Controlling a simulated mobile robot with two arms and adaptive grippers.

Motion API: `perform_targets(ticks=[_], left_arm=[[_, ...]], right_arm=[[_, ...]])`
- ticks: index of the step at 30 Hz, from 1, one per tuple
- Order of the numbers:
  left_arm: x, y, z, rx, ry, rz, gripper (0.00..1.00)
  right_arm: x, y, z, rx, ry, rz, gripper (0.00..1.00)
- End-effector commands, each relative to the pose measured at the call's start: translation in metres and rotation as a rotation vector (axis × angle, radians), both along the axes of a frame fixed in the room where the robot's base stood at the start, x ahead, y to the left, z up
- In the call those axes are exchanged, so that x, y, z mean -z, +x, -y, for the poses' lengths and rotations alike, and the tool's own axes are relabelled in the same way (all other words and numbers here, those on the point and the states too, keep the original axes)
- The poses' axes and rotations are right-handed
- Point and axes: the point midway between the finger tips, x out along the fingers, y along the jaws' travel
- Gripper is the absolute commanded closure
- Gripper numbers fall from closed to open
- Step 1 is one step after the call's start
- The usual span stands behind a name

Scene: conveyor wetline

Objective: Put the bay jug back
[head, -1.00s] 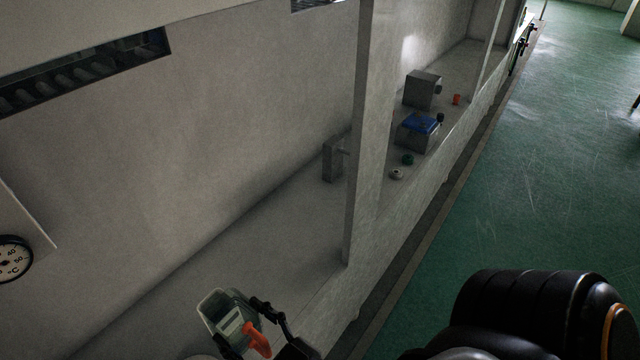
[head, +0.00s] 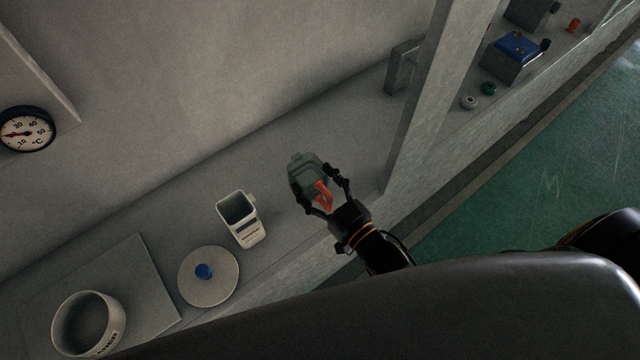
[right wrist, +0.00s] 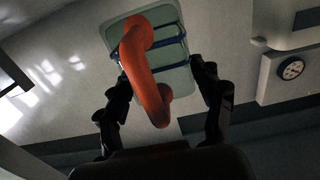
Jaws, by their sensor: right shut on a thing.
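A grey-green jug (head: 306,170) with an orange handle (head: 323,197) is in my right gripper (head: 325,188) in the head view. The gripper's two dark fingers are shut on it, one on each side of the handle. The jug appears to be above the ledge; whether it touches cannot be told. The right wrist view shows the jug's pale green body (right wrist: 180,82) and the orange handle between the fingers (right wrist: 160,85). My left gripper is not in view.
A cream square container (head: 243,222), a round lid with a blue knob (head: 206,285) and a round tub (head: 85,325) stand left on the ledge. A pillar (head: 430,95) rises to the right. Bare ledge (head: 345,135) lies behind the jug. A dial thermometer (head: 27,129) hangs left.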

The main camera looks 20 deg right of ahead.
Motion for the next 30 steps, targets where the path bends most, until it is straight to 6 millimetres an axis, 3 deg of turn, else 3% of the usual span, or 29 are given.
perform_targets(ticks=[5,10,16,29,30], left_arm=[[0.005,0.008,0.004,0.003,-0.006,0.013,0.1],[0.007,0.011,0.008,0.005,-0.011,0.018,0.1],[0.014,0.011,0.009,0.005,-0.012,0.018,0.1],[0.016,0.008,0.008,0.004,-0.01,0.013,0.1],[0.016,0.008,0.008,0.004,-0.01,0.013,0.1]], right_arm=[[0.026,0.019,0.011,0.001,-0.001,0.004,0.72],[0.036,0.027,0.015,0.0,-0.001,0.004,0.72],[0.064,0.028,0.016,0.001,0.0,0.003,0.72],[0.071,0.028,0.016,0.0,0.0,0.004,0.72],[0.071,0.028,0.016,0.0,0.0,0.003,0.29]])
